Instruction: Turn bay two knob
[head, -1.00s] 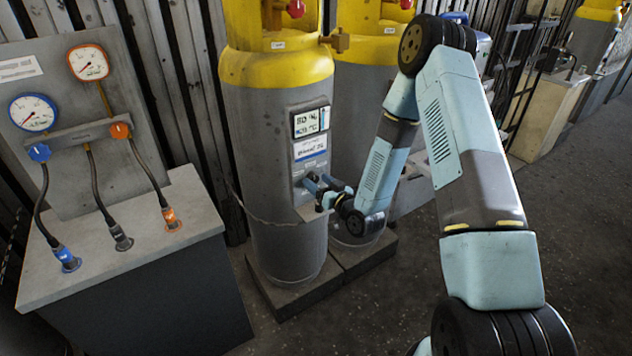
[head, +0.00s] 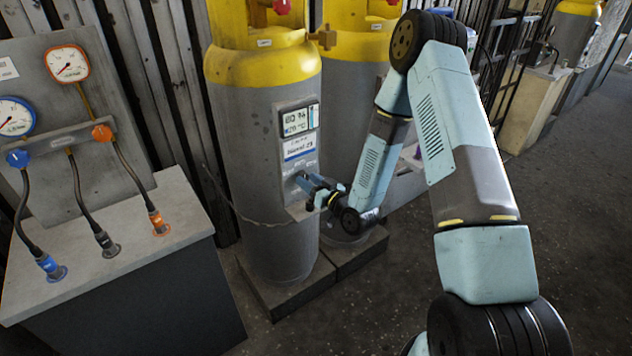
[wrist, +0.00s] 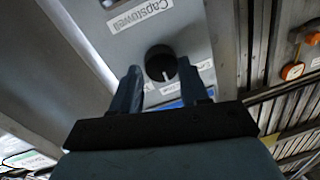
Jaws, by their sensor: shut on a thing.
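A round black knob (wrist: 160,63) with a white pointer line sits on a grey panel in the wrist view. My gripper (wrist: 158,74) has its blue fingers on either side of the knob and is shut on it. In the head view my gripper (head: 305,184) is at the lower part of the control panel (head: 298,140) on the front grey-and-yellow cylinder (head: 250,130). The knob is hidden there by the fingers. A display (head: 300,120) and a label are above it. I cannot read a bay number.
A second cylinder (head: 345,110) stands close behind, on the same dark plinth (head: 335,262). At left, a grey bench (head: 120,235) carries a gauge board (head: 95,85) with hoses. Open floor (head: 385,300) lies between the plinth and my arm.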

